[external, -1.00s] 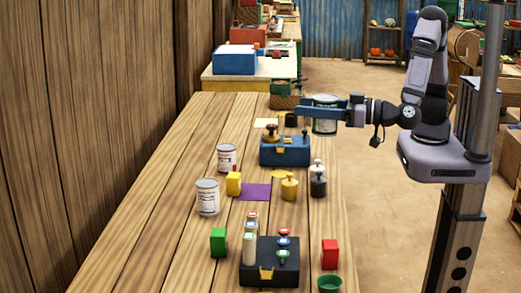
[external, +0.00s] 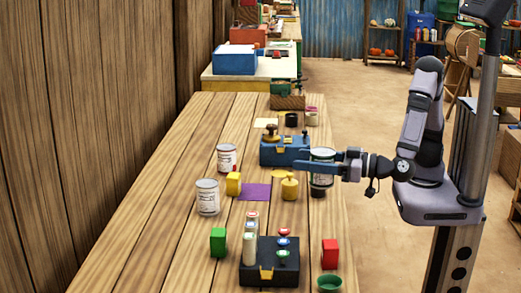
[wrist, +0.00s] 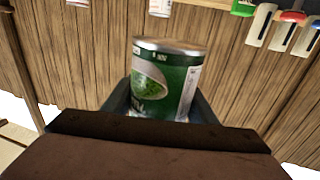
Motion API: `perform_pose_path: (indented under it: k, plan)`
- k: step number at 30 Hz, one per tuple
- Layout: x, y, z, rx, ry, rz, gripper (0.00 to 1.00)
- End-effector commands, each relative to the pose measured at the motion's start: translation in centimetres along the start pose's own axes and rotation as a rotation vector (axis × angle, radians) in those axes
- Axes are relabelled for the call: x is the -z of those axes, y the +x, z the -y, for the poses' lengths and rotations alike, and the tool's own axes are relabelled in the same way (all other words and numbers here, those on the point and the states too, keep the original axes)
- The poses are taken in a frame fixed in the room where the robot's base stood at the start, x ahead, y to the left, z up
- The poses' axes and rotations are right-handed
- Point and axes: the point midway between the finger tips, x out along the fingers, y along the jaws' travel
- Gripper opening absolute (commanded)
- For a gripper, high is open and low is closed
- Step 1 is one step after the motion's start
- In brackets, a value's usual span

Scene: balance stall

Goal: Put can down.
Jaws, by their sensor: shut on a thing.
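My gripper (external: 321,168) is shut on a green can (wrist: 165,80) with a white panel and a picture of green peas. The can also shows in the external view (external: 322,178), upright between the fingers near the right edge of the table (external: 165,235). A dark shape shows just under the can's lower edge, where a black-and-silver weight stood earlier. I cannot tell whether the can touches it or hangs above the table. The wrist view shows the can's rim and front, with the fingers on both sides.
A purple mat (external: 257,194) lies left of a yellow weight (external: 289,188). A blue box (external: 285,152) stands behind. A black rack (external: 269,272) and red block (external: 330,254) are at the front.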

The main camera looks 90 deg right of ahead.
Motion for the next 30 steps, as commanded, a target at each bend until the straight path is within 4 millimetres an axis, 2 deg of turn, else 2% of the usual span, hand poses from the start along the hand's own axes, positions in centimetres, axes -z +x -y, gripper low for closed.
perform_pose_path:
  k: [1,6,22,26,30]
  plan:
    - [-1.7,0.0,0.0,0.000,0.002,-0.003,0.17]
    - [-3.4,0.0,0.0,0.000,0.002,-0.003,0.17]
    - [-4.0,0.0,0.0,0.000,0.001,-0.002,0.17]
    - [-5.2,0.0,0.0,0.000,-0.003,-0.001,0.17]
    - [-7.3,0.0,0.0,0.000,-0.004,0.000,0.17]
